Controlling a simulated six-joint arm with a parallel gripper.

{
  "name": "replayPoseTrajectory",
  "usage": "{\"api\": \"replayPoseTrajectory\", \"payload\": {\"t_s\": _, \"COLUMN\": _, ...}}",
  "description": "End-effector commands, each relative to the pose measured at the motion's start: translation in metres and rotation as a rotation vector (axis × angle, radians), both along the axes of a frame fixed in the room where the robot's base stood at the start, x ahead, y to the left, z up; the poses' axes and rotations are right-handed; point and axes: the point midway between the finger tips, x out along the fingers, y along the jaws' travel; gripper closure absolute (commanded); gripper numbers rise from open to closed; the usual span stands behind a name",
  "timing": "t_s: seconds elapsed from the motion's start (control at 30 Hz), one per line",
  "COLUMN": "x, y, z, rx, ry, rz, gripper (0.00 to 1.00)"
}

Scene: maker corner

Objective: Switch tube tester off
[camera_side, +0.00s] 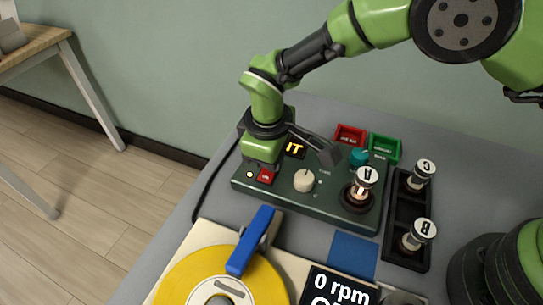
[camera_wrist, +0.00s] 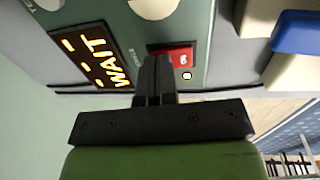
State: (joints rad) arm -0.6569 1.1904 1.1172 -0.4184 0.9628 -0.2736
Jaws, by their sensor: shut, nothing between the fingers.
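The tube tester (camera_side: 330,193) is a dark green sloped box on the grey table. Its red switch (camera_side: 266,175) is at the front left, with a lit yellow lamp (camera_side: 250,174) beside it. The display (camera_side: 295,147) is lit, and it reads WAIT in the wrist view (camera_wrist: 92,55). A tube marked A (camera_side: 366,180) stands upright in the socket, glowing orange at its base. My gripper (camera_wrist: 155,62) is shut and empty. Its fingertips are right beside the red switch (camera_wrist: 178,57) in the wrist view; whether they touch is unclear.
A cream knob (camera_side: 304,180) and a teal knob (camera_side: 358,157) are on the tester. Tubes C (camera_side: 424,171) and B (camera_side: 420,235) stand in a black rack at right. Red (camera_side: 350,134) and green (camera_side: 386,147) trays lie behind. A yellow-disc machine with a blue lever (camera_side: 250,240) is in front.

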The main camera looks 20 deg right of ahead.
Motion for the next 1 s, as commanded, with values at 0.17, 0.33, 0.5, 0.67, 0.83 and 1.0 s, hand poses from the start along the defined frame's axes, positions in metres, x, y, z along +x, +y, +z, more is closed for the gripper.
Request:
{"api": "replayPoseTrajectory", "payload": {"t_s": 0.17, "x": 0.0004, "y": -0.0003, "z": -0.0032, "rx": 0.000, "ry": 0.000, "rz": 0.000, "gripper": 1.00}}
{"api": "replayPoseTrajectory", "payload": {"t_s": 0.33, "x": 0.0003, "y": -0.0002, "z": -0.0029, "rx": 0.000, "ry": 0.000, "rz": 0.000, "gripper": 1.00}}
{"api": "replayPoseTrajectory", "payload": {"t_s": 0.5, "x": 0.0016, "y": -0.0012, "z": -0.0073, "rx": 0.000, "ry": -0.001, "rz": 0.000, "gripper": 1.00}}
{"api": "replayPoseTrajectory", "payload": {"t_s": 0.67, "x": 0.0015, "y": -0.0012, "z": -0.0079, "rx": 0.000, "ry": -0.001, "rz": 0.001, "gripper": 1.00}}
{"api": "replayPoseTrajectory", "payload": {"t_s": 0.83, "x": -0.0009, "y": 0.0011, "z": -0.0076, "rx": -0.001, "ry": 0.000, "rz": 0.004, "gripper": 1.00}}
{"api": "replayPoseTrajectory", "payload": {"t_s": 1.0, "x": -0.0073, "y": 0.0071, "z": -0.0057, "rx": 0.000, "ry": 0.002, "rz": 0.004, "gripper": 1.00}}
